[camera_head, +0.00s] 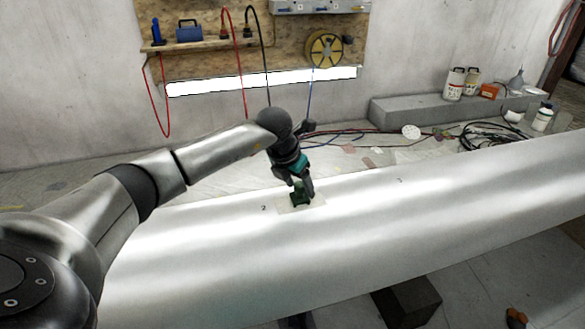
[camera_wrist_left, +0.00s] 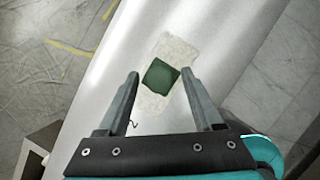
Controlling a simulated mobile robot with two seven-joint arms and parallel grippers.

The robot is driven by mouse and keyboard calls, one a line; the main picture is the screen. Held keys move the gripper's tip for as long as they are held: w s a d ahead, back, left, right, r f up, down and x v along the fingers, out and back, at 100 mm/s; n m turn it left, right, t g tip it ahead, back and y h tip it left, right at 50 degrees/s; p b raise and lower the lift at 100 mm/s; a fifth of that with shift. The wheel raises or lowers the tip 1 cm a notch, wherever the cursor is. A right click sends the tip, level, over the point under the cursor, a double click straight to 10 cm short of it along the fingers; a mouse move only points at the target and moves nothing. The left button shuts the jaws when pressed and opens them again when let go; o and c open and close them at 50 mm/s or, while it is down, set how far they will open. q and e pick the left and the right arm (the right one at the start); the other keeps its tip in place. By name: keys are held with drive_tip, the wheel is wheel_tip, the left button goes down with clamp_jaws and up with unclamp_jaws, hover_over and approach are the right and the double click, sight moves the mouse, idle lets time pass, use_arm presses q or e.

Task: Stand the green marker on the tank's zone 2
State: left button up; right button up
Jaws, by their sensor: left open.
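The tank (camera_head: 430,215) is a long silver cylinder lying across the head view. A pale rectangular patch (camera_head: 317,202) lies on its top, with a small "2" printed just left of it. The green marker (camera_head: 297,200) is a small dark green block on this patch; in the left wrist view it (camera_wrist_left: 160,75) covers the middle of the patch (camera_wrist_left: 178,47). My left gripper (camera_head: 303,187) is right over the marker. Its open fingers (camera_wrist_left: 160,76) appear on either side of the marker, with gaps showing. My right gripper is not in view.
Another small label (camera_head: 400,181) is farther right on the tank. Dark cables (camera_head: 500,133) lie on the floor behind. A grey ledge (camera_head: 415,111) along the wall carries cans and bottles. A dark block (camera_head: 408,300) is below the tank. The air above the tank's right side is clear.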

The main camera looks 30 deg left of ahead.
use_arm(q)
drive_tip(key=p+v, duration=0.4)
drive_tip(key=v, duration=0.7)
drive_tip(key=w+d+r+n+t+h, duration=0.15)
drive_tip(key=d+n+t+h, duration=0.35)
drive_tip(key=d, duration=0.7)
drive_tip(key=d+r+n+t+h, duration=0.2)
drive_tip(key=d+n+t+h, duration=0.15)
drive_tip(key=d+h, duration=0.65)
drive_tip(key=s+a+f+n+y, duration=0.3)
drive_tip(key=a+f+n+y, duration=0.1)
drive_tip(key=f+n+y, duration=0.5)
drive_tip(key=s+a+f+n+y, duration=0.3)
drive_tip(key=a+f+n+y, duration=0.2)
drive_tip(key=f+n+y, duration=0.5)
drive_tip(key=s+d+f+n+g+h, duration=0.2)
drive_tip(key=s+f+g, duration=0.3)
drive_tip(key=s, duration=0.5)
drive_tip(key=s+d+f+n+g+h, duration=0.1)
drive_tip(key=s+f+n+g+h, duration=0.1)
drive_tip(key=s+f+n+g, duration=0.3)
drive_tip(key=s+f, duration=0.4)
drive_tip(key=s, duration=0.2)
drive_tip(key=shift+s+d, duration=0.15)
drive_tip(key=shift+d, duration=0.25)
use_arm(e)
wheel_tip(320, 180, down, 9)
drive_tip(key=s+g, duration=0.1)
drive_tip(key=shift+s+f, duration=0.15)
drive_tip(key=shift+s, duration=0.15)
